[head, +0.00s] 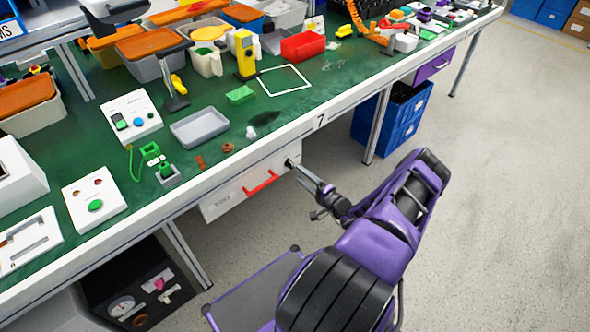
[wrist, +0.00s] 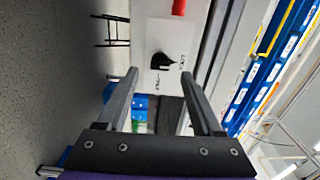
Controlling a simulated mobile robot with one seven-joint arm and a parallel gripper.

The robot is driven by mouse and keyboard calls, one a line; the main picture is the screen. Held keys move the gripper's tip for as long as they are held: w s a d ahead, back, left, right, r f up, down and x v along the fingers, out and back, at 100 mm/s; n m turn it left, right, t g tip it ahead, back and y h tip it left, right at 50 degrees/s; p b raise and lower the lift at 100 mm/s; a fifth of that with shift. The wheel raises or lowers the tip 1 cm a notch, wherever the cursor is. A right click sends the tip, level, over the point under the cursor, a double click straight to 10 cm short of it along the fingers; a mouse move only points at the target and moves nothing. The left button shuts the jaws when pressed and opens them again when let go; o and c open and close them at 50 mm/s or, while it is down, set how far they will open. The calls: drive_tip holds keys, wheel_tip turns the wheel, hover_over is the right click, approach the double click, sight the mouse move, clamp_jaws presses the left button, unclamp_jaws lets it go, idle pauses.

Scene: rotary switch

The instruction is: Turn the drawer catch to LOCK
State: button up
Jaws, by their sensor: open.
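The drawer catch is a small black knob (wrist: 160,62) on the white drawer front (wrist: 160,35). Small dark labels stand beside it in the wrist view, too small to read, and I cannot tell which one the knob points to. In the head view the catch (head: 289,163) is at the right end of the drawer front (head: 222,203), right of the red handle (head: 260,182). My gripper (head: 299,170) is open and empty, its fingertips close in front of the catch. In the wrist view the knob appears between the two fingers (wrist: 159,72); contact cannot be told.
A bench leg (head: 382,125) and blue crates (head: 405,115) stand right of the drawer. The floor (head: 480,190) at right is clear.

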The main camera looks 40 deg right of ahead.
drive_tip(key=s, duration=1.2)
drive_tip(key=shift+d, duration=0.45)
